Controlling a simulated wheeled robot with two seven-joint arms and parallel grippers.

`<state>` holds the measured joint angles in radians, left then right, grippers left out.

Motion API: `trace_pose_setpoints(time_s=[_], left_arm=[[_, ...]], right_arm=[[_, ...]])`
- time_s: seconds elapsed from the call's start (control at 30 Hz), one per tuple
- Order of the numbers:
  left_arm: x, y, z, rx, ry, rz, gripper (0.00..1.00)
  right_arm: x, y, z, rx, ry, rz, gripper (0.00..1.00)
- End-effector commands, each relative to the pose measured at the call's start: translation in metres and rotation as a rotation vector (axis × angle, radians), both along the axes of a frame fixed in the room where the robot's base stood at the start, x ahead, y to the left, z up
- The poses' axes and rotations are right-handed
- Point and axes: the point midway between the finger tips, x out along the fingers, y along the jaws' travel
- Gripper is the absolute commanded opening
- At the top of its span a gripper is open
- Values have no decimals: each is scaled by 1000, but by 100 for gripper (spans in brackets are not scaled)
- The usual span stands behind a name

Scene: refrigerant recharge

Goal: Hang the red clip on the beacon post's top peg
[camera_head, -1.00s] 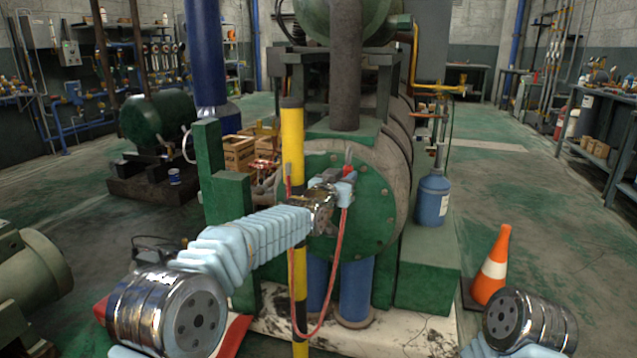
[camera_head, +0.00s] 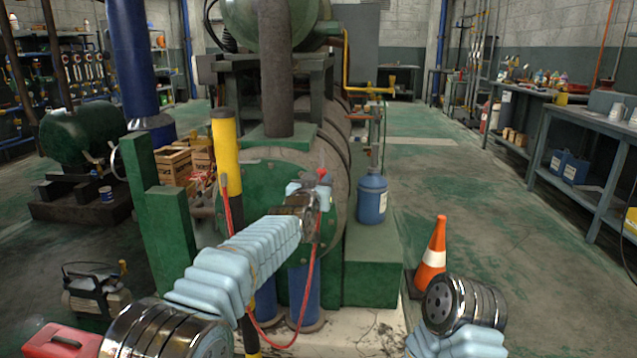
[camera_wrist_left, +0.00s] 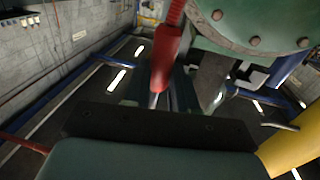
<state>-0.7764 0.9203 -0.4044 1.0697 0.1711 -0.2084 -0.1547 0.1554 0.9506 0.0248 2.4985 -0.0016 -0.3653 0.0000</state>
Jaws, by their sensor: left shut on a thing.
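The red clip (camera_head: 323,173) is in my left gripper (camera_head: 318,183), which is shut on it. It also shows in the left wrist view (camera_wrist_left: 166,62), sticking out past the dark gripper edge (camera_wrist_left: 150,122). A red cable (camera_head: 311,268) hangs from the clip in a loop and rises beside the beacon post. The beacon post (camera_head: 227,155) is yellow and black, with a dark top. It stands upright, left of my left gripper and apart from it. I cannot make out the top peg. My right gripper is out of view; only my right forearm shows at lower right.
A green machine (camera_head: 252,190) stands behind the post and gripper. A blue bottle (camera_head: 371,196) stands on its right side. An orange cone (camera_head: 432,255) is on the floor at right. A red toolbox (camera_head: 58,341) lies at lower left. The floor right of the cone is open.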

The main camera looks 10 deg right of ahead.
Motion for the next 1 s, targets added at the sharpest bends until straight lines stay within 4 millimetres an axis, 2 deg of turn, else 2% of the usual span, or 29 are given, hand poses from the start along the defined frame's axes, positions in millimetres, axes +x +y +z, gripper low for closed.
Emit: trace_pose_setpoints(time_s=[0.17,1.0], left_arm=[[-1,-3,2,0,-1,-1,0],[-18,-58,2,0,-1,-1,0]], right_arm=[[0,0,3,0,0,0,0],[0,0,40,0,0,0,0]])
